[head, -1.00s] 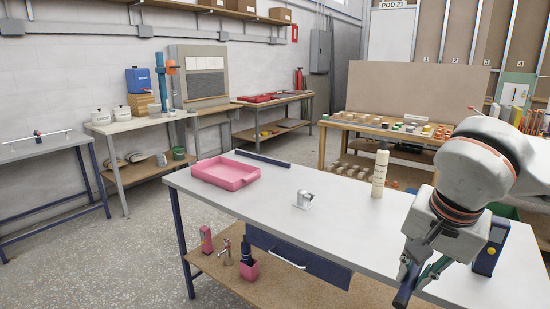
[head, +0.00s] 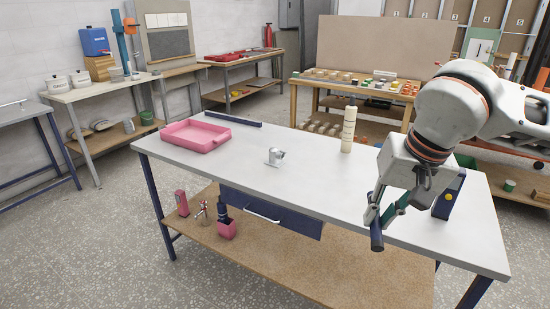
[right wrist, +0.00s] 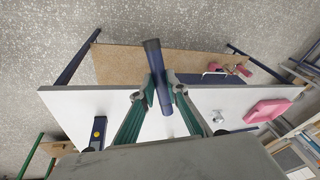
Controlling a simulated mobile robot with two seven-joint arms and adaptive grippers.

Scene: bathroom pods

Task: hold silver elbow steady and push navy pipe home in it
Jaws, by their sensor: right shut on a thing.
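The silver elbow (head: 277,156) stands on the white-topped table, left of my right gripper. It also shows in the right wrist view (right wrist: 218,117), with nothing holding it. My right gripper (head: 374,212) is shut on the navy pipe (head: 376,236), near the table's front edge and apart from the elbow. In the right wrist view the pipe (right wrist: 153,58) lies between the two fingertips (right wrist: 158,90) and sticks out past them at both ends. My left gripper is not in view.
On the table are a pink tray (head: 195,136), a navy bar (head: 232,119), a cream bottle (head: 348,130) and a blue spirit level (head: 449,196). The tabletop around the elbow is clear. A lower shelf (head: 290,255) holds pink items.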

